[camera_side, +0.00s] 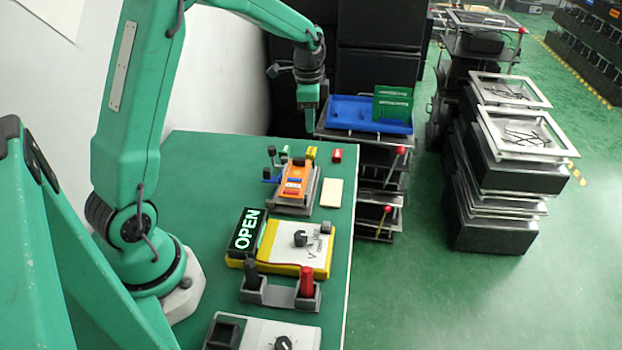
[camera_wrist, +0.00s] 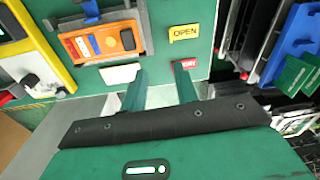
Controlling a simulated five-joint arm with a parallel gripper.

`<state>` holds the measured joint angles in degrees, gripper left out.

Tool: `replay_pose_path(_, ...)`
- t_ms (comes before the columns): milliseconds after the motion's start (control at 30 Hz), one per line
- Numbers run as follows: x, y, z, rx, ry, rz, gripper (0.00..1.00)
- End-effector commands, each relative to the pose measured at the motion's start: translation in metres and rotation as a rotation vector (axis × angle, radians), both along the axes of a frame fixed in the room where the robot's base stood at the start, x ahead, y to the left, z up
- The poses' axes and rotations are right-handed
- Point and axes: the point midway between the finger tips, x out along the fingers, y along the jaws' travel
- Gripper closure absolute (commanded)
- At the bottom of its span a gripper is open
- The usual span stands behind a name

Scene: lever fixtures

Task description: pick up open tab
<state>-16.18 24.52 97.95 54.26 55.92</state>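The open tab (camera_wrist: 184,32) is a small yellow block labelled OPEN, lying flat on the green table in the wrist view. It also shows in the side view (camera_side: 311,153) near the table's far edge. My gripper (camera_wrist: 158,75) has its two green fingers apart with nothing between them. In the side view my gripper (camera_side: 309,118) points down above the far end of the table, over the region of the tabs. In the wrist view the open tab lies beyond the fingertips, nearer the right finger.
A red tab (camera_wrist: 186,65) lies by the right fingertip. A pale block (camera_side: 332,193) and an orange device (camera_side: 294,182) stand close by. A lit OPEN sign (camera_side: 246,231), a yellow-edged box (camera_side: 290,252) and a lever fixture (camera_side: 280,290) are nearer. A blue tray (camera_side: 350,110) stands beyond the table.

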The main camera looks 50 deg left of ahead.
Motion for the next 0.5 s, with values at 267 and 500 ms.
replay_pose_path(267,0.016,0.022,-0.040,-0.012,0.050,-0.078,0.70)
replay_pose_path(500,0.018,0.026,-0.046,-0.013,0.056,-0.094,0.70)
